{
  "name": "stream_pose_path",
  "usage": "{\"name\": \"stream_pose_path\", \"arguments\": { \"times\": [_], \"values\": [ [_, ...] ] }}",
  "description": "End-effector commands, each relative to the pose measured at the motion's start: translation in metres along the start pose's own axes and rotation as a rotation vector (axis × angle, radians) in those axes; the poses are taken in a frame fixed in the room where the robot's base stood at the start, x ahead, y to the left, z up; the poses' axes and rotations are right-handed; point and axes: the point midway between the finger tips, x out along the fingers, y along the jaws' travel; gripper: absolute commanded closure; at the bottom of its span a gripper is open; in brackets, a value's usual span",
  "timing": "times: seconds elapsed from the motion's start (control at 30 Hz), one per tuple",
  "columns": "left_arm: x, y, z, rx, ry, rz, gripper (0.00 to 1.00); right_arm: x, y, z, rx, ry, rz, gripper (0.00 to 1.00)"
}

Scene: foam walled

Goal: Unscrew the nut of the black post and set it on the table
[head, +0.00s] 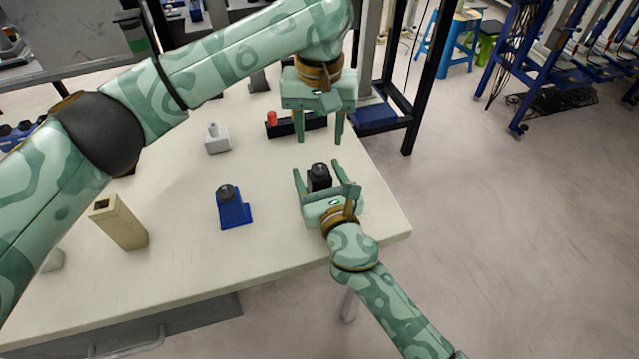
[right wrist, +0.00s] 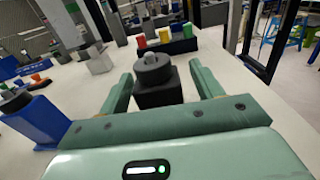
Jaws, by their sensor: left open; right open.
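The black post (head: 319,184) stands upright near the right side of the table, with a dark round nut (head: 319,168) on its top. In the right wrist view the post (right wrist: 157,93) and its nut (right wrist: 153,69) are straight ahead, between the fingers. My right gripper (head: 316,168) is open, with one finger on each side of the post; whether either touches it I cannot tell. My left gripper (head: 320,142) is open and empty, pointing down above and behind the post. The table (head: 180,260) is pale.
A blue block (head: 235,214) with a dark round top stands left of the post. A white block (head: 217,140), a beige block (head: 120,225) and a black rack (head: 284,127) with coloured pieces also stand on the table. The table is bare between the blue block and the front edge.

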Motion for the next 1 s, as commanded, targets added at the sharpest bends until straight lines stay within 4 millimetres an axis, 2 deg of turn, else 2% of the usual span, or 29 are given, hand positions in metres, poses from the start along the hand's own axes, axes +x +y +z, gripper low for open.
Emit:
{"name": "stream_pose_path", "arguments": {
  "times": [0.13,0.4,0.47,0.63,0.67,0.77,0.87,1.0],
  "values": [
    [0.0001,0.0000,0.0000,0.000,0.000,0.000,0.53,0.0095,0.0005,0.0000,0.001,0.000,0.001,0.35],
    [0.0001,0.0001,0.0000,0.000,0.000,0.000,0.53,0.0107,0.0005,-0.0003,0.000,0.001,0.002,0.35],
    [0.0001,0.0001,0.0000,0.000,0.000,0.000,0.53,0.0107,0.0005,-0.0002,0.000,0.001,0.002,0.48],
    [0.0001,0.0001,0.0000,0.000,0.000,0.000,0.53,0.0106,0.0004,-0.0002,0.000,0.001,0.001,0.96],
    [0.0001,0.0001,0.0000,0.000,0.000,0.000,0.53,0.0105,0.0005,-0.0003,0.000,0.001,0.001,1.00],
    [-0.0014,-0.0011,-0.0010,0.003,0.005,-0.005,0.53,0.0105,0.0004,-0.0003,0.000,0.001,0.001,1.00],
    [-0.0012,-0.0012,-0.0009,0.086,0.004,-0.006,0.53,0.0105,0.0004,-0.0002,0.000,0.001,0.001,1.00],
    [-0.0013,-0.0015,-0.0011,0.372,0.004,-0.008,0.53,0.0105,0.0004,-0.0002,0.000,0.001,0.001,1.00]
  ]
}}
